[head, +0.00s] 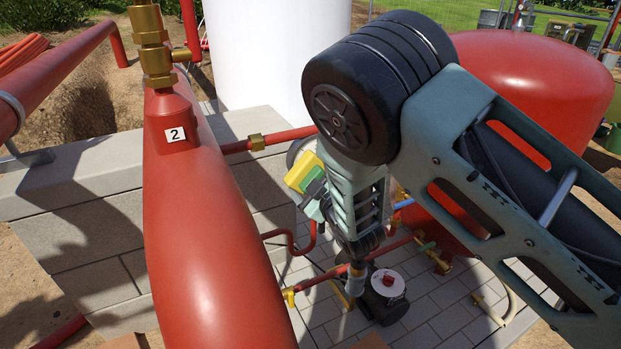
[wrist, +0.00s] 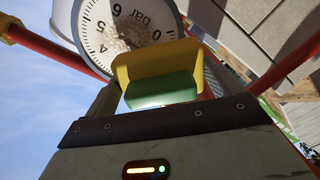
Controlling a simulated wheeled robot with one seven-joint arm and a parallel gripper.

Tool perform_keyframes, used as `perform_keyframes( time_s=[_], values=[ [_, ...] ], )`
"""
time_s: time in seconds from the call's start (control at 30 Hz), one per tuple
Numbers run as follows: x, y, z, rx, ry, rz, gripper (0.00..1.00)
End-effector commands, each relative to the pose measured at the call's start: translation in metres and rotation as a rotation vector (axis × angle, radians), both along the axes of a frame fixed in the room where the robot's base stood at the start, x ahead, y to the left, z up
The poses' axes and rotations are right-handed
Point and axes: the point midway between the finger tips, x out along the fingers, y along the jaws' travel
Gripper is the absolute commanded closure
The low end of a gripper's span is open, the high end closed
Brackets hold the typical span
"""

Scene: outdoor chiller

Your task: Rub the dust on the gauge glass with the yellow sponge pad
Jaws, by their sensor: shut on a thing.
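The yellow sponge pad (head: 298,174) has a green layer and shows beside my gripper (head: 316,190) in the head view. In the wrist view my gripper (wrist: 160,92) is shut on the sponge pad (wrist: 128,68), with its yellow side towards the gauge. The round white gauge (wrist: 160,22) has black numbers and the word "bar". A tan patch of dust (wrist: 117,46) lies on its glass, partly hidden behind the sponge. The sponge overlaps the lower dial; I cannot tell whether it touches the glass. In the head view the gauge (head: 297,147) is mostly hidden behind the sponge and my arm.
A large red pipe (head: 205,240) with a brass valve (head: 150,45) and a "2" label stands at left. A red tank (head: 540,80) is at right. A white tank (head: 265,60) rises behind. Thin red pipes and a pump (head: 385,295) lie below.

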Motion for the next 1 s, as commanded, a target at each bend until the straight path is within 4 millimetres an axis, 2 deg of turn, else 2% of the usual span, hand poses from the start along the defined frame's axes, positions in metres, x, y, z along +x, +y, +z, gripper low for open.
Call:
perform_keyframes(
  time_s=[1.0],
  values=[
    [0.018, 0.007, 0.000, 0.001, -0.001, 0.000, 0.28]
  ],
)
